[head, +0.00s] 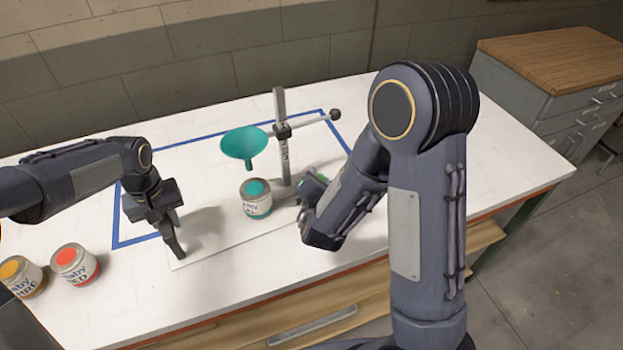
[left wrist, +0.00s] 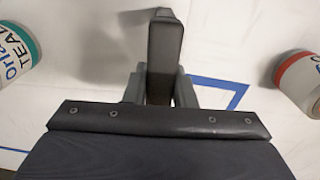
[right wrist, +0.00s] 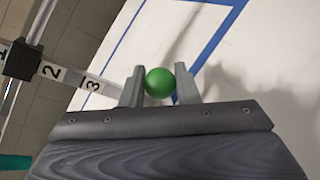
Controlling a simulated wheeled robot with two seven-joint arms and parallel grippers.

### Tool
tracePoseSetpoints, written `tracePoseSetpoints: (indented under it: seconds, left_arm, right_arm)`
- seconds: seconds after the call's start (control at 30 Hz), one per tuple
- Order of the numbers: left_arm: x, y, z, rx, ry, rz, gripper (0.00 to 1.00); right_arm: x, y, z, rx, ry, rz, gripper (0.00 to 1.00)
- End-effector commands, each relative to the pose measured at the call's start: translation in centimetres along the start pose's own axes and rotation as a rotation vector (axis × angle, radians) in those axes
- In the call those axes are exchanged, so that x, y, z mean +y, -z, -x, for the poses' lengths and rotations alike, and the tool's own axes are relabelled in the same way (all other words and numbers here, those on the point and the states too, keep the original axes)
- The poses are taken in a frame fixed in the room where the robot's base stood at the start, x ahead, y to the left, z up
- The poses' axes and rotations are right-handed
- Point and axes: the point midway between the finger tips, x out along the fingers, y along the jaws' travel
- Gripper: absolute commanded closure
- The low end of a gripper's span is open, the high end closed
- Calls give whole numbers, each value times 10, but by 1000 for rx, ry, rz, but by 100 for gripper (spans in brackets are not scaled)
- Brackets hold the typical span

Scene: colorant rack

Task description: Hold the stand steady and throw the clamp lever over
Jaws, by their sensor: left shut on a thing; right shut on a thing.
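The stand has a pale upright post (head: 285,158) with numbers on it, rising from a white base plate (head: 225,245). A dark clamp block (head: 283,131) on the post carries a rod with a black knob (head: 335,115) and a teal funnel (head: 245,143). My left gripper (left wrist: 160,95) is shut on a dark upright grip (head: 175,246) at the plate's left end. My right gripper (right wrist: 160,88) is shut on the green ball (right wrist: 159,83) of the lever beside the post. In the head view, my right arm partly hides the lever.
A teal-lidded tin (head: 256,200) stands on the plate below the funnel. A yellow tin (head: 20,275) and a red tin (head: 75,264) stand on the bench at the left. Blue tape (head: 118,225) marks a rectangle around the stand.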

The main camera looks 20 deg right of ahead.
Motion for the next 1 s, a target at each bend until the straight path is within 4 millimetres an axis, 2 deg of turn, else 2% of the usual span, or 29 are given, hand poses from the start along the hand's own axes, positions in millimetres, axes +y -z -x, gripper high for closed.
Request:
tracePoseSetpoints:
  seconds: [0.4,0.43,0.57,0.87,1.0]
  left_arm:
    - [-2,1,0,1,3,2,100]
    - [-2,1,0,1,3,2,100]
    - [-2,1,0,1,3,2,100]
    - [-1,1,0,1,2,2,100]
    - [-1,0,0,1,2,2,100]
  right_arm:
    - [-5,1,0,6,12,-2,100]
    - [-5,1,0,6,12,-2,68]
    - [-4,1,0,5,9,-2,52]
    - [-2,0,2,4,4,-3,52]
    - [0,1,16,6,1,-3,52]
